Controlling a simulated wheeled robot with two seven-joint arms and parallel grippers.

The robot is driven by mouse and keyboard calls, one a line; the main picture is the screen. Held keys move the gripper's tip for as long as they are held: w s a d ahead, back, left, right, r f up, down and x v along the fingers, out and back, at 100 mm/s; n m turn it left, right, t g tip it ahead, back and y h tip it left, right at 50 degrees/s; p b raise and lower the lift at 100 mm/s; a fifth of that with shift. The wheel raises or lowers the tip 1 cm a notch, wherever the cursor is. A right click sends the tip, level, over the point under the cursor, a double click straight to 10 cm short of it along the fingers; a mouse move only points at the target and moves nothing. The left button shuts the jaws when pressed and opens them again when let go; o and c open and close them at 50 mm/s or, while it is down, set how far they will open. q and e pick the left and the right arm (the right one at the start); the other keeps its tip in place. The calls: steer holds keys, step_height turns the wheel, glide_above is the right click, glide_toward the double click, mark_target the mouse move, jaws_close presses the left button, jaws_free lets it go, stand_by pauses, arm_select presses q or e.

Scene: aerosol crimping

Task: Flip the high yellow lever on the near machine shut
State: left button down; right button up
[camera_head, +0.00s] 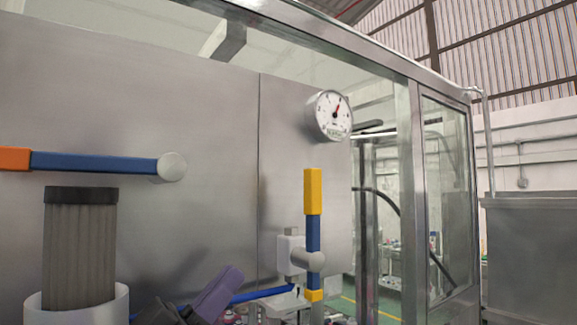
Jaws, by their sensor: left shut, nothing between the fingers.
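The yellow-tipped lever (313,192) stands upright on the near machine's steel panel, right of centre. It has a blue middle, a round grey pivot cap and a small yellow block at its lower end. A white valve body (289,254) sits behind it. My left gripper (217,291), purple and dark, is at the bottom edge, left of and below the lever and apart from it. It is shut with nothing seen in it, and its lower part is cut off by the frame. My right gripper is not in view.
An orange-tipped blue lever (95,162) lies level at the left. Below it stands a grey ribbed filter (80,248) in a white cup. A round gauge (331,115) is above the yellow lever. A blue hose (262,295) runs beneath. A glass-sided frame (415,190) stands right.

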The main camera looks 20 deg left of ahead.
mark_target(307, 184)
arm_select(q)
steer(key=p+x, duration=0.4)
steer(key=x, duration=0.6)
steer(key=shift+r+p, duration=0.2)
steer(key=shift+p, duration=0.2)
steer(key=shift+w+d+r, duration=0.25)
steer(key=shift+w, duration=0.1)
